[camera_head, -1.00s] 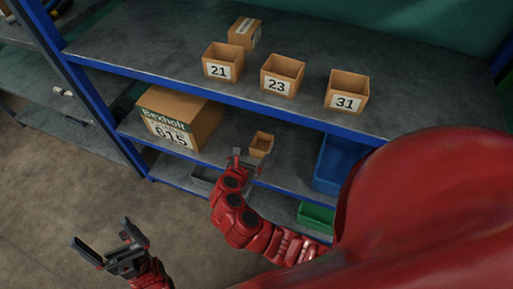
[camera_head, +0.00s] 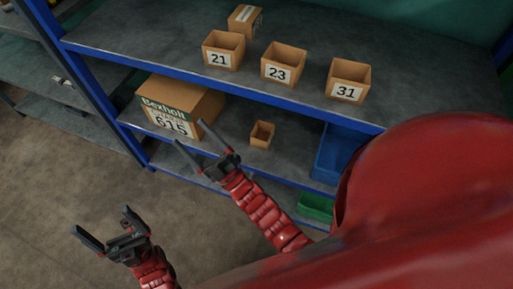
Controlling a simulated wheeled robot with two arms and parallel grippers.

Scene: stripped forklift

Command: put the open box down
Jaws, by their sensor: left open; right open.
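A small open brown box (camera_head: 261,137) stands upright on the middle shelf (camera_head: 290,158), to the right of a large labelled carton. My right gripper (camera_head: 190,133) is open and empty in front of the shelf. It is to the left of the small box and apart from it, its fingers overlapping the carton's lower edge in the picture. My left gripper (camera_head: 101,222) is open and empty over the floor at the lower left, away from the shelves.
Open boxes marked 21 (camera_head: 223,51), 23 (camera_head: 283,65) and 31 (camera_head: 348,81) stand on the top shelf (camera_head: 410,85), with a closed carton (camera_head: 245,20) behind. The large Bexholt carton (camera_head: 195,104), a blue bin (camera_head: 335,155) and a green bin (camera_head: 315,207) are lower.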

